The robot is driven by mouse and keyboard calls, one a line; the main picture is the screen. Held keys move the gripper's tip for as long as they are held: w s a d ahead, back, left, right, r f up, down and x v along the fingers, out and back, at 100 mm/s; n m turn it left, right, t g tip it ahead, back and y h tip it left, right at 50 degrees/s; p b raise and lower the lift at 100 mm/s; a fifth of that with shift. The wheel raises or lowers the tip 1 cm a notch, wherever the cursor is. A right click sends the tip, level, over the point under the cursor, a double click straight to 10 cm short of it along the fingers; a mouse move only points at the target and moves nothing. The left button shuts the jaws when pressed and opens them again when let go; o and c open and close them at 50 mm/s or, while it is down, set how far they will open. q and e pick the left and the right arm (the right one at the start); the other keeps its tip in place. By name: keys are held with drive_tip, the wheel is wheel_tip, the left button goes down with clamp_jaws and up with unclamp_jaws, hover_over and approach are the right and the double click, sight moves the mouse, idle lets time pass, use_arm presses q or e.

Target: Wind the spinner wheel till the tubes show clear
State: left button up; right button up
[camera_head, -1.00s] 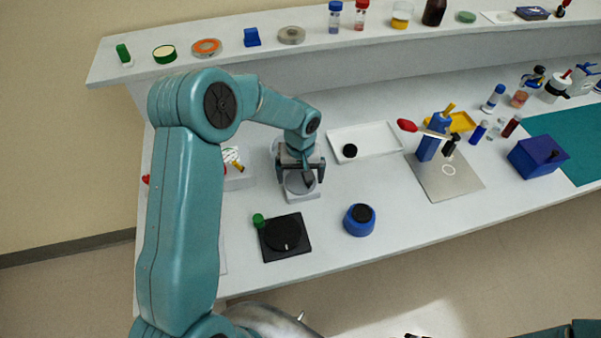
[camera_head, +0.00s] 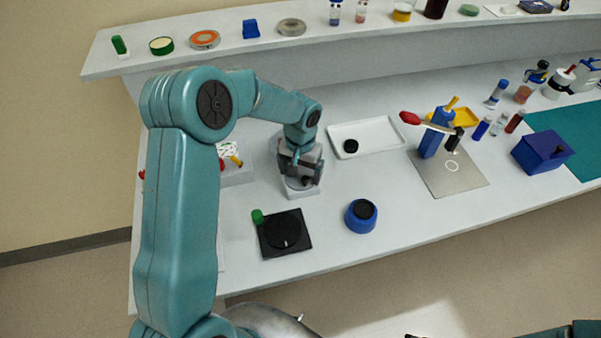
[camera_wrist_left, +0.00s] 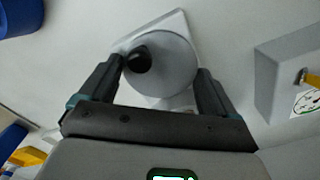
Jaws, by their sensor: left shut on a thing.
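The spinner (camera_head: 302,191) has a pale base and stands on the bench, mostly under my left gripper. In the left wrist view its round grey wheel (camera_wrist_left: 172,74) lies between my fingers, with a dark knob (camera_wrist_left: 138,60) by the left finger. My left gripper (camera_wrist_left: 160,78) is shut on the wheel, a finger at each side; it also shows in the head view (camera_head: 303,176). Tubes with blue, clear and red parts (camera_head: 498,124) stand at the back right of the bench. I cannot tell whether any tubes sit in the spinner.
A black square plate with a dial (camera_head: 283,233) and a blue round pot (camera_head: 361,216) stand in front of the spinner. A white tray (camera_head: 375,139) is to its right, a pale box (camera_head: 237,177) to its left. A raised shelf (camera_head: 220,64) runs behind.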

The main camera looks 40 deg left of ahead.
use_arm(q)
drive_tip(key=shift+r, duration=0.1)
drive_tip(key=o, duration=0.8)
drive_tip(key=shift+c, duration=0.2)
wheel_tip(320, 180, up, 16)
drive_tip(key=b, duration=0.1)
drive_tip(key=shift+r, duration=0.2)
drive_tip(key=shift+s, duration=0.1)
idle(0.3)
